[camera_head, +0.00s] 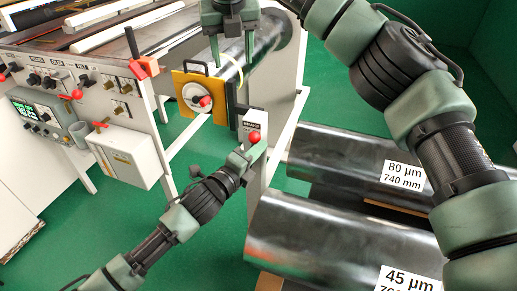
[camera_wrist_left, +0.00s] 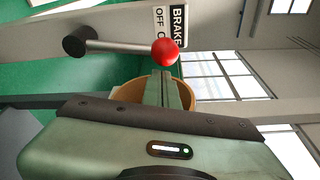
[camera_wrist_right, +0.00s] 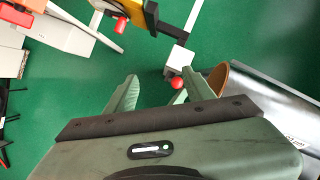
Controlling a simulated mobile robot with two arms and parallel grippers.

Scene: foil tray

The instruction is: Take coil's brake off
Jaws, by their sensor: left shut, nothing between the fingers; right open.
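The brake lever has a red ball knob (camera_head: 254,137) beside a white BRAKE label (camera_head: 252,124) on a pale post. In the left wrist view the lever's metal rod (camera_wrist_left: 120,47) runs from a dark pivot to the red knob (camera_wrist_left: 165,52). The OFF mark shows beside it. My left gripper (camera_wrist_left: 165,76) is shut and empty, its tips close to the knob; I cannot tell if they touch. My right gripper (camera_head: 232,62) is open and empty above the coil (camera_head: 265,48) by the yellow plate (camera_head: 190,97). The right wrist view shows the knob (camera_wrist_right: 177,83) near one finger.
Two large dark rolls, labelled 80 µm (camera_head: 340,160) and 45 µm (camera_head: 330,240), lie at the right. The machine's control panel (camera_head: 45,118) with red-tipped levers and a small white box (camera_head: 117,155) stand at the left. Green floor (camera_head: 150,225) is free in front.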

